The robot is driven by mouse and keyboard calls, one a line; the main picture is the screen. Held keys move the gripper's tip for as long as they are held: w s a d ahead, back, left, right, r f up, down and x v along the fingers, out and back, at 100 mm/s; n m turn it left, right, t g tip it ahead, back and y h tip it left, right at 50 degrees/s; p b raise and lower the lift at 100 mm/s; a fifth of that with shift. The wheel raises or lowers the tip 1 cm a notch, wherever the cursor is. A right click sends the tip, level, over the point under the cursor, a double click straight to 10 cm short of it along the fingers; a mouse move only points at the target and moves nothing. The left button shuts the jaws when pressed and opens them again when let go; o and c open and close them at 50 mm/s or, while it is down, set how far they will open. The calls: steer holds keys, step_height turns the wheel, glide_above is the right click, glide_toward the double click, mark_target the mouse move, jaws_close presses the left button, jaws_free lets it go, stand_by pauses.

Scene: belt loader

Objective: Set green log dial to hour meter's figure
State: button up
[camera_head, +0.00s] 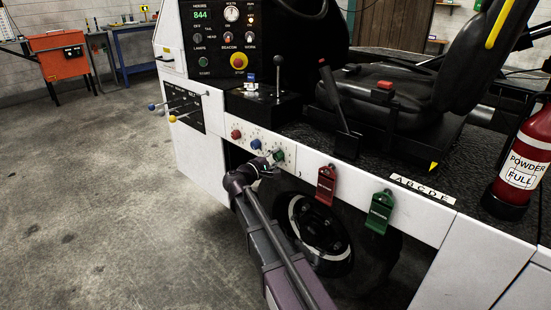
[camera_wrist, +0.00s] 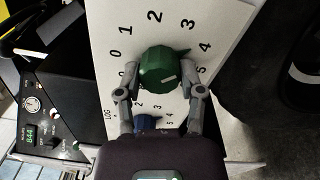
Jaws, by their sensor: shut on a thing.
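The green log dial (camera_head: 278,155) is the rightmost of three dials on the white side panel. In the wrist view the green dial (camera_wrist: 158,66) fills the space between my gripper's fingers (camera_wrist: 160,80), which are shut on its sides. Its pointed tip faces the 4 on the printed scale. A pale mark shows on its face. In the head view my gripper (camera_head: 270,163) reaches it from below left. The hour meter (camera_head: 201,15) reads 844 in green digits; it also shows in the wrist view (camera_wrist: 29,134).
The blue dial (camera_head: 256,144) and red dial (camera_head: 236,134) sit left of the green one. Red (camera_head: 326,185) and green (camera_head: 379,212) tags hang to the right. Levers (camera_head: 178,108) stick out at left. Open floor lies to the left.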

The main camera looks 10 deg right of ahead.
steer(key=shift+m, duration=0.6)
steer(key=shift+w, duration=0.1)
steer(key=o, duration=1.2)
steer(key=shift+c, duration=0.2)
steer(key=v, duration=0.7)
steer(key=shift+a, duration=0.2)
steer(key=shift+d, duration=0.1)
